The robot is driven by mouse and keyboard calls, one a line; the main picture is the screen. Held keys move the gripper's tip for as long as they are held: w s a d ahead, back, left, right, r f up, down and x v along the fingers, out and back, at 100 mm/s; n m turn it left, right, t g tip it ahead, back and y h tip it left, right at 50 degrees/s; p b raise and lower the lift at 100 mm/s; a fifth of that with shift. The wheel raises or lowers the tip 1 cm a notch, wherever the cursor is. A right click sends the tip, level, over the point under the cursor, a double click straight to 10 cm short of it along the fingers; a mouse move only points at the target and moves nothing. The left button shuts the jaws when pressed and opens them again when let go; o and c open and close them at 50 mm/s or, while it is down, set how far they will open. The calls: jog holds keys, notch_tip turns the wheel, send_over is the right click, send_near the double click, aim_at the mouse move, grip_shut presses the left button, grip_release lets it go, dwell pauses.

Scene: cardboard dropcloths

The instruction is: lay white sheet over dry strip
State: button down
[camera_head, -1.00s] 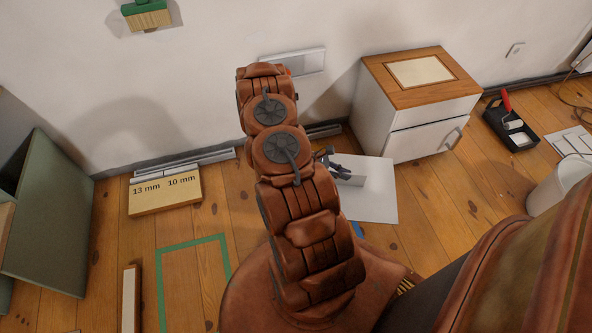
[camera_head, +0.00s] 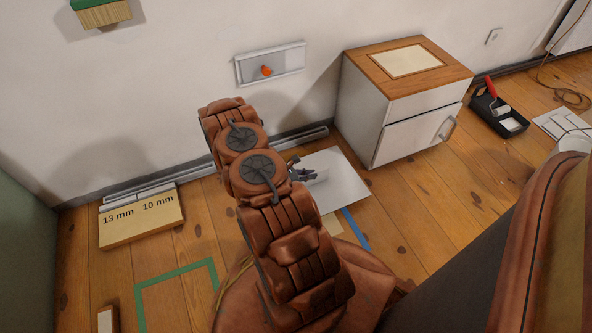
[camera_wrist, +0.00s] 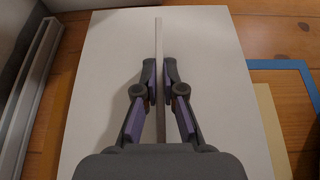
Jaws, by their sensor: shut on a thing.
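A white sheet (camera_head: 343,184) shows beyond my arm in the head view, left of the white cabinet. It fills the middle of the wrist view (camera_wrist: 105,95). A thin upright ridge (camera_wrist: 159,45) runs along its middle. My gripper (camera_wrist: 159,85) is shut on this ridge; its fingers lie on both sides. In the head view my gripper (camera_head: 302,172) is small, above the sheet. Whether the sheet touches the floor is unclear. A blue outline (camera_wrist: 290,66) and a tan piece (camera_wrist: 270,115) lie right of the sheet, partly covered. I cannot tell which surface is the dry strip.
A block marked 13 mm and 10 mm (camera_head: 140,222) stands by the wall at left. A green outline (camera_head: 178,272) lies on the floor in front. The white cabinet (camera_head: 388,128) stands right of the sheet; a roller tray (camera_head: 500,118) is farther right. Pale rails (camera_head: 295,137) run along the wall.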

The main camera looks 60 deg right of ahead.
jog(key=b, duration=0.4)
send_near(308, 165)
jog(key=d, duration=0.1)
jog(key=s+d+r, duration=0.1)
jog(key=d, duration=0.1)
jog(key=shift+s+r, duration=0.35)
notch_tip(308, 165, down, 4)
jog(key=shift+s+r+b, duration=0.1)
jog(key=shift+r+b, duration=0.15)
jog(key=shift+b, duration=0.85)
jog(key=shift+r, duration=0.1)
jog(key=c, duration=1.3)
grip_release()
